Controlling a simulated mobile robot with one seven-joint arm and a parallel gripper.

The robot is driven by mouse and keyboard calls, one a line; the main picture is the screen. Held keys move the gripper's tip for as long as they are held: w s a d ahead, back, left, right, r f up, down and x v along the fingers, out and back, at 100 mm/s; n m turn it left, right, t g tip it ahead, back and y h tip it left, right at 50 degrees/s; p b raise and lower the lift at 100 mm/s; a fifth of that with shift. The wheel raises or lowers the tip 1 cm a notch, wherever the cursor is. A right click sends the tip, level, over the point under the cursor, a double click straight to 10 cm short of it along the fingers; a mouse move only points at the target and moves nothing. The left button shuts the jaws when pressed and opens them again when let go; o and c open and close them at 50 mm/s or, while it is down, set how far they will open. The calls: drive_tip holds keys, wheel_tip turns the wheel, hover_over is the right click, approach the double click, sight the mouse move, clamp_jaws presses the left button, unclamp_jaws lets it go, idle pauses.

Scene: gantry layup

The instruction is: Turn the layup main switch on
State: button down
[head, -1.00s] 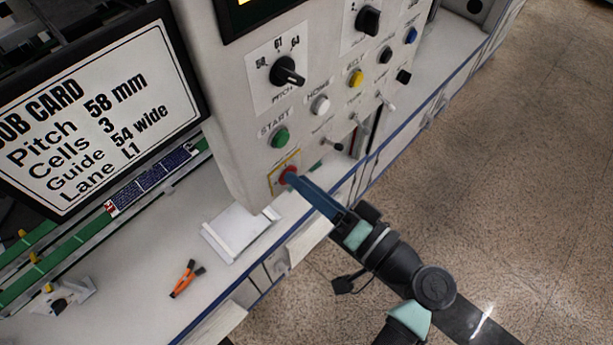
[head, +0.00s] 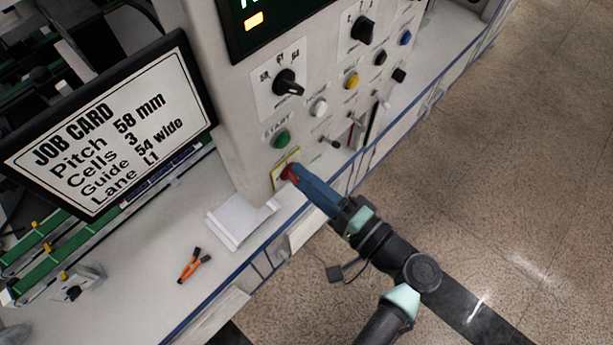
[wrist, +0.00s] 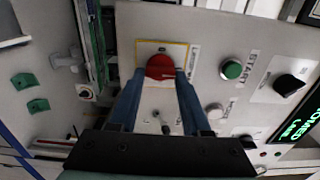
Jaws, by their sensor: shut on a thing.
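The main switch is a red round knob (head: 286,172) on a yellow-bordered plate low on the pale control panel. It also shows in the wrist view as a red knob (wrist: 160,66). My gripper (head: 295,174) reaches it from the lower right with blue fingers. In the wrist view my gripper (wrist: 162,76) has one finger on each side of the knob, shut on it. The fingertips cover part of the knob's edges in the head view. I cannot clearly read the knob's pointer position.
A green START button (head: 281,139), a white button (head: 319,107) and a black pitch selector (head: 288,83) sit above the switch. Small toggle levers (head: 356,118) are to its right. A job card screen (head: 105,125) stands left. Orange-handled pliers (head: 194,265) lie on the bench.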

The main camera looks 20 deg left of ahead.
idle(0.3)
drive_tip(key=shift+c, duration=1.8)
unclamp_jaws()
drive_tip(key=b+v, duration=0.3)
drive_tip(key=v, duration=1)
drive_tip(key=shift+w, duration=0.1)
